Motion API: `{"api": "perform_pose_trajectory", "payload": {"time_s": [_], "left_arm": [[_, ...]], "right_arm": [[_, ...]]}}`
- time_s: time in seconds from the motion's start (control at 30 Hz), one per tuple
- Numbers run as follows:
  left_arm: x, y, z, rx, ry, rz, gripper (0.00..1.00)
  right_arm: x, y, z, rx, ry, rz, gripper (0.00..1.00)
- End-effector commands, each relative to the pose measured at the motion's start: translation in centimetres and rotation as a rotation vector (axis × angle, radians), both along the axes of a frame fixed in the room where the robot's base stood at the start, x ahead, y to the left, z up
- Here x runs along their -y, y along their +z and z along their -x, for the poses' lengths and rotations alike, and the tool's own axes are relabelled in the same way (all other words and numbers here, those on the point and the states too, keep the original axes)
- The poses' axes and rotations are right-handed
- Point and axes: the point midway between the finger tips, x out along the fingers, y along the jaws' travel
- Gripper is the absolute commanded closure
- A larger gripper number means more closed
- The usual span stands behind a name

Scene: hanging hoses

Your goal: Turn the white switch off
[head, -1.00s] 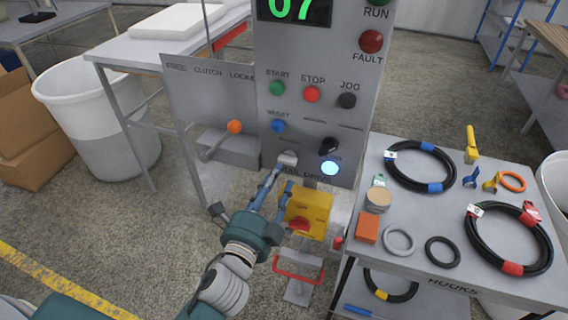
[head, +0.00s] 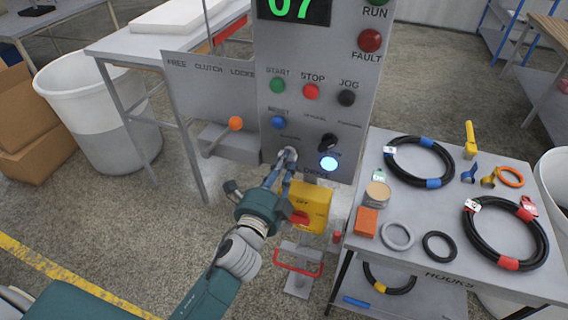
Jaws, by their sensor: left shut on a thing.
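The white switch (head: 291,152) is a small pale lever low on the grey control panel (head: 301,136), left of a black knob. My left gripper (head: 285,162) reaches up to it from below, and its blue fingers are shut on the switch. The fingertips partly hide the switch, so its exact position is hard to tell. My right gripper is not in view.
A glowing round light (head: 328,163) and a black knob (head: 328,141) sit just right of the switch. A yellow box with a red handle (head: 314,207) is below. An orange-knobbed lever (head: 235,123) stands left. A table with hoses (head: 405,268) is at right.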

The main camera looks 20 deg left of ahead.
Motion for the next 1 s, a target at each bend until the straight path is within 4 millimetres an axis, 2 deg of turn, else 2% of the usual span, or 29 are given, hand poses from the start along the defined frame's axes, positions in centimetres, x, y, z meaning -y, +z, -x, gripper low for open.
{"api": "perform_pose_trajectory", "payload": {"time_s": [0.23,0.43,1.0], "left_arm": [[0.02,-0.07,0.02,-0.002,0.001,0.032,1.0],[0.0,-0.07,0.01,-0.006,0.003,0.134,1.0],[0.25,0.05,0.03,-0.026,0.004,0.653,1.0]], "right_arm": [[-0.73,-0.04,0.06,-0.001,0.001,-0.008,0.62],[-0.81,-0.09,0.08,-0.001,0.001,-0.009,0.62],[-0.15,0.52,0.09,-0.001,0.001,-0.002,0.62]]}}
